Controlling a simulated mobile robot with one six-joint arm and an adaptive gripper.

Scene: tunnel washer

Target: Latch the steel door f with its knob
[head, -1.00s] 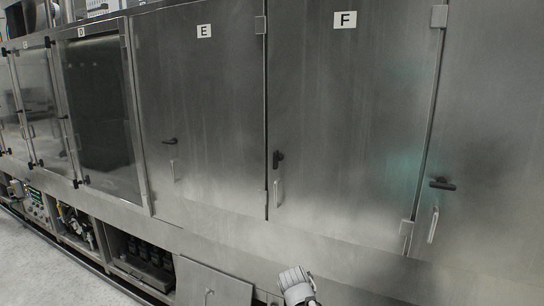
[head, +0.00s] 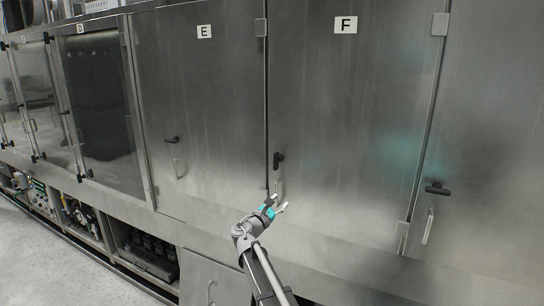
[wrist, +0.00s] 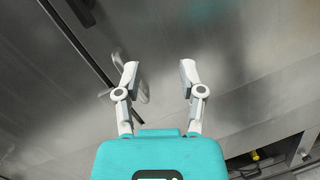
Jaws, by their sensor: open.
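Steel door f (head: 345,120) carries a white F label and looks closed, about flush with its neighbours. Its black knob (head: 278,160) sits at the door's left edge, with its lever pointing up and down. A dark part at the top of the wrist view (wrist: 84,11) looks like this knob. The slim grab handle (head: 278,187) is just below the knob. My gripper (head: 279,203) is open and empty, below the knob and close to the lower end of the handle. In the wrist view the handle (wrist: 143,88) shows beside and behind the left finger; contact cannot be told.
Door E (head: 205,110) is at the left, its black knob (head: 171,139) lying level. The panel at the right has another level black knob (head: 439,188) and a handle (head: 428,226). An open lower bay (head: 148,255) with machinery is at the lower left, above clear floor.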

